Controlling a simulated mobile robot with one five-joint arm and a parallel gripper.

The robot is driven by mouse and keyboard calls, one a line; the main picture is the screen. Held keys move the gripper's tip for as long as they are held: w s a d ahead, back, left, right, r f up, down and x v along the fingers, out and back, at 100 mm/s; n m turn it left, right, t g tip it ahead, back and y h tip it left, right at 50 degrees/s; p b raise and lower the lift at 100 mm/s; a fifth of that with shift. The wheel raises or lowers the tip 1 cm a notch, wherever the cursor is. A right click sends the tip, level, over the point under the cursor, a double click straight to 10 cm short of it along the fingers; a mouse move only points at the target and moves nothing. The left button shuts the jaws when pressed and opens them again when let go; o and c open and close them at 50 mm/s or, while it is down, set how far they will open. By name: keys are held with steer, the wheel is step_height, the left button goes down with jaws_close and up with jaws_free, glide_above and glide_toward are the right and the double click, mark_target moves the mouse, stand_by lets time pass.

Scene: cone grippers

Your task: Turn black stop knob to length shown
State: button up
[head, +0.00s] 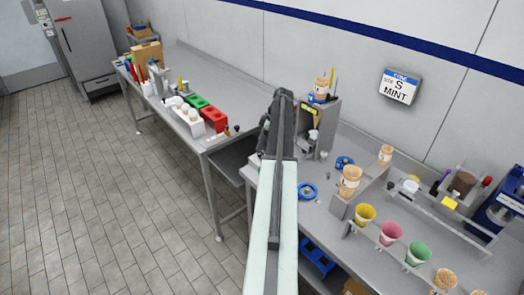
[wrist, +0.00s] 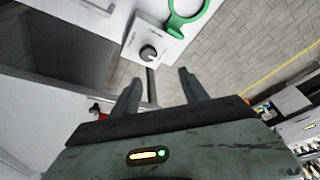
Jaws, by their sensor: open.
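A dark round knob (wrist: 148,53) sits on a small pale block (wrist: 152,38) with faint markings in the wrist view. The markings are too small to read. My gripper (wrist: 160,77) is open and empty, its two fingers spread and pointing towards the block. The knob is just beyond the fingertips, slightly left of the middle between them, and apart from them. In the head view my arm reaches over the gap between two benches, and I cannot pick out the knob there. A wall sign (head: 399,86) reads size S, MINT.
A green ring (wrist: 187,14) is beside the knob block. In the head view, a grey stand (head: 318,125) is right of my arm. Yellow (head: 365,215), pink (head: 390,231) and green (head: 418,254) cones stand in a rack. A red block (head: 214,117) is on the left bench.

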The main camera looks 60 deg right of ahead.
mark_target(261, 153)
steer(key=f+b, duration=0.2)
steer(key=d+f+b, duration=0.1)
steer(key=f+b, duration=0.3)
steer(key=b, duration=0.1)
steer(key=shift+d+f, duration=0.3)
steer(key=shift+f, duration=0.05)
steer(key=shift+w+a+f, duration=0.1)
steer(key=shift+w+f, duration=0.05)
steer(key=shift+f, duration=0.1)
steer(key=shift+r, duration=0.1)
jaws_close()
